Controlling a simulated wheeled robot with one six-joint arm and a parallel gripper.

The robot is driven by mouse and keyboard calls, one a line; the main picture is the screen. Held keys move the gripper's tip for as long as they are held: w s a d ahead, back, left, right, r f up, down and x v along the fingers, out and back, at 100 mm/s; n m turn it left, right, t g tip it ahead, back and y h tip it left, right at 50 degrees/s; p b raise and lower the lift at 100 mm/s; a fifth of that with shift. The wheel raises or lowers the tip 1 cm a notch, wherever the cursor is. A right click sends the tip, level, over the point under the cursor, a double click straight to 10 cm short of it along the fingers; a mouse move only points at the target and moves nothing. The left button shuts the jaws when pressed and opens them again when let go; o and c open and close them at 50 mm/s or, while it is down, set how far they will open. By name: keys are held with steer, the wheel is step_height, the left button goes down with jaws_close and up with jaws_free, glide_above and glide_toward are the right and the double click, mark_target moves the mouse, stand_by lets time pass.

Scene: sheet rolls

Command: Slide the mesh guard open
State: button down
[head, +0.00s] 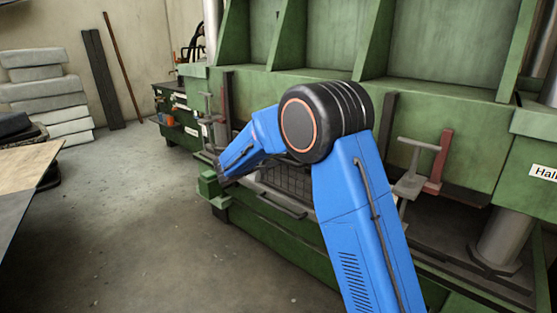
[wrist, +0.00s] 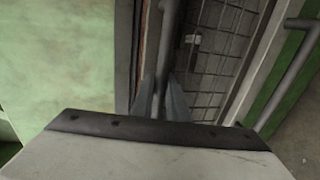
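The mesh guard is a dark wire grid in a grey frame, low on the front of the green press. It shows partly behind my blue arm in the head view (head: 287,180) and at the upper middle in the wrist view (wrist: 216,55). A grey round bar (wrist: 169,35) runs beside the mesh in the wrist view. My gripper (wrist: 160,90) is open, with its two grey fingers on either side of this bar. Whether they touch it I cannot tell. In the head view the fingers are hidden at the far end of my arm.
The green press (head: 420,110) fills the middle and right. A grey bracket with a red upright (head: 438,160) stands right of my arm. A grey lower bar (head: 281,206) juts out below the mesh. The concrete floor (head: 130,220) at left is clear; a table (head: 25,185) edges in.

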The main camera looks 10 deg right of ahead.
step_height(320, 180, up, 24)
stand_by(0.5)
steer(key=c, duration=1.7)
jaws_free()
steer(key=v, duration=1.7)
steer(key=shift+s+a, duration=0.1)
steer(key=shift+a, duration=0.15)
